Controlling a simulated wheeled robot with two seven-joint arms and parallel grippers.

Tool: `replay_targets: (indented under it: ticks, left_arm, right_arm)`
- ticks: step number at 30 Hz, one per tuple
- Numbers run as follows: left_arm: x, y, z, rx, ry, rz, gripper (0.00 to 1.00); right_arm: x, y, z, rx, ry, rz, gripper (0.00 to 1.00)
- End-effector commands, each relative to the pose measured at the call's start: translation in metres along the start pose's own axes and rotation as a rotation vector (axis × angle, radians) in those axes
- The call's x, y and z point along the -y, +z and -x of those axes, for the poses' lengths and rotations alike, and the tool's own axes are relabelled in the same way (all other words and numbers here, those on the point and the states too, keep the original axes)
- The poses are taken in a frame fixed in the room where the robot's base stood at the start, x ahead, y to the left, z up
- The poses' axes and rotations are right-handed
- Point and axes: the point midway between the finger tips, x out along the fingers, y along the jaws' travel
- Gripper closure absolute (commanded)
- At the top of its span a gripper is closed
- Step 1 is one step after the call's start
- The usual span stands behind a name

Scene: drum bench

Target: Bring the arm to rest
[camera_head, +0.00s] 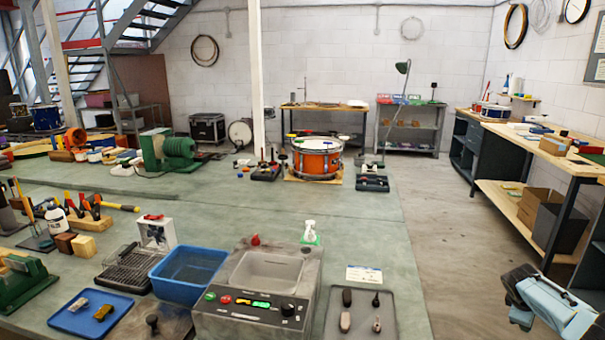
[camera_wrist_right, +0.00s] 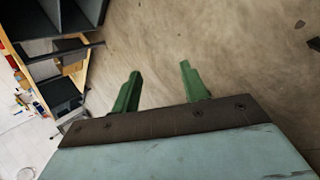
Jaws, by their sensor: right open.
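My right gripper (camera_wrist_right: 160,70) shows in the right wrist view with its two green fingers apart and nothing between them. Bare floor fills the view beyond the fingertips. In the head view, my pale blue right arm (camera_head: 560,305) is at the bottom right corner, over the floor and to the right of the bench (camera_head: 380,240). It is apart from the bench and its items. My left gripper is not in view.
An orange drum (camera_head: 318,158) stands on the bench. A blue bin (camera_head: 188,272), a grey control unit (camera_head: 255,300) and a tool tray (camera_head: 361,316) are along its near side. A wooden-topped workbench (camera_head: 540,140) with shelves stands right. The floor aisle (camera_head: 440,215) between is clear.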

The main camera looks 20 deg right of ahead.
Motion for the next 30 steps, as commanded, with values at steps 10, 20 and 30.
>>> replay_targets:
  ticks: [10, 20, 30]
  left_arm:
    - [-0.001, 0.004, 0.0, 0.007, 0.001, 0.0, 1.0]
    - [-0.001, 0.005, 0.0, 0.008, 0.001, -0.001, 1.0]
    - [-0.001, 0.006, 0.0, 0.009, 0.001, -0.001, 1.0]
  right_arm:
    - [0.061, 0.132, -0.09, 0.001, 0.24, 0.045, 0.56]
    - [0.111, 0.219, -0.114, -0.095, 0.242, 0.13, 0.56]
    - [0.291, 0.185, -0.136, -0.145, 0.017, 0.042, 0.56]
